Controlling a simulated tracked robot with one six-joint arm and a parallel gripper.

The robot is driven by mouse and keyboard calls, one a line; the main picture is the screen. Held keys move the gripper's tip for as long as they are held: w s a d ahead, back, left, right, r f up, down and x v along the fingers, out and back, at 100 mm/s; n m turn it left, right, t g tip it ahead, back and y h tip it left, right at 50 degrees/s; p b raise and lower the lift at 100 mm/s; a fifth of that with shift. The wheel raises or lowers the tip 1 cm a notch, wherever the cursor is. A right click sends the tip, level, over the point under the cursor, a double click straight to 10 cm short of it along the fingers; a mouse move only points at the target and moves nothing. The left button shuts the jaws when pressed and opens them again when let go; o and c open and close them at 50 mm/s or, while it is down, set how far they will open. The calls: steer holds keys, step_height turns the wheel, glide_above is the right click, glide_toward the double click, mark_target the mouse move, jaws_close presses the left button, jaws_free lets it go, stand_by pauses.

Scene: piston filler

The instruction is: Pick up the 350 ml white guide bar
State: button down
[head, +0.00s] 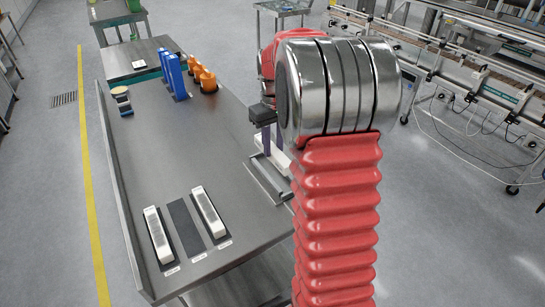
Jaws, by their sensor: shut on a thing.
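Two white guide bars lie on the near end of the steel table, one on the left (158,235) and one on the right (208,212). Between them is an empty dark strip (185,229). Small labels sit at the near ends, too small to read. My gripper (268,142), dark with purple fingers, is beyond the table's right edge in the picture, partly hidden behind my red arm. It is shut on a white piece (282,158), which looks like a guide bar. Most of that piece is hidden, and I cannot read its size.
The steel table (150,165) has a bare middle. A conveyor machine (460,60) stands at right.

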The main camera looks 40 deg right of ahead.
steer(key=shift+r, duration=0.95)
